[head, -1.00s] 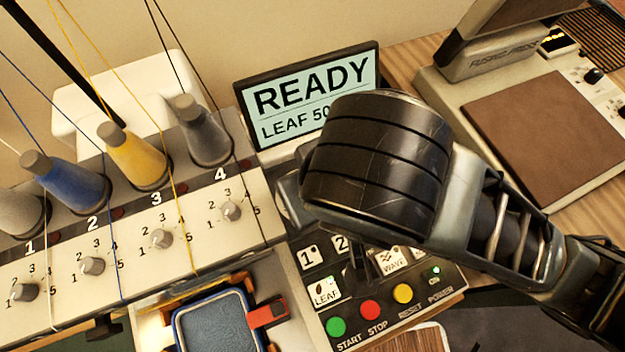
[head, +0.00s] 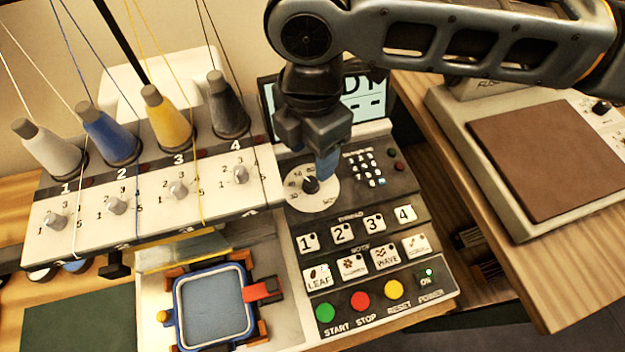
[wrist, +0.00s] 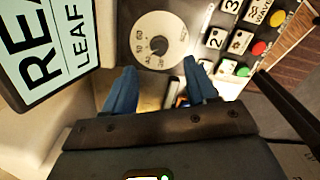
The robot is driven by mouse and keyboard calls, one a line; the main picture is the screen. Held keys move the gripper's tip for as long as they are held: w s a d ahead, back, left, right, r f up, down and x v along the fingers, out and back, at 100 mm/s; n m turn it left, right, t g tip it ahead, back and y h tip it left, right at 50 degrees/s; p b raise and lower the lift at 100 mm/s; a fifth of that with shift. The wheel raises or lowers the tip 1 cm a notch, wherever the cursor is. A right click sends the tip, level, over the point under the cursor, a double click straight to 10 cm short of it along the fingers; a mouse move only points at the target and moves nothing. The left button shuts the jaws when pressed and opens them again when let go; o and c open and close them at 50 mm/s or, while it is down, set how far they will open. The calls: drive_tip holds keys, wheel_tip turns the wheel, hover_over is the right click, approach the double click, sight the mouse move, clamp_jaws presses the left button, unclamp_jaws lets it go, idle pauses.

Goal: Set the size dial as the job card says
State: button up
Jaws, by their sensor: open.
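The size dial is a white disc with a dark knob (head: 311,185) on the embroidery machine's control panel. Its printed numbers are too small to read surely, and its setting is unclear. In the wrist view the dial (wrist: 155,42) lies just beyond my fingertips. My gripper (head: 327,168) points down over the dial's upper right side, with blue fingers. In the wrist view the two fingers of my gripper (wrist: 160,68) stand apart with nothing between them. The screen (wrist: 42,45) shows part of READY and LEAF; my arm hides much of it in the head view. No readable job card is in view.
Thread and mode buttons (head: 340,233) and coloured START, STOP and RESET buttons (head: 361,301) lie in front. Thread cones (head: 170,128) stand at left. A blue hoop (head: 214,304) lies front left. A press (head: 545,150) stands at right.

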sight(311, 182)
drive_tip(key=shift+a+f, duration=0.1)
drive_tip(key=shift+f, duration=0.15)
drive_tip(key=shift+f+p, duration=0.65)
drive_tip(key=shift+f, duration=2.9)
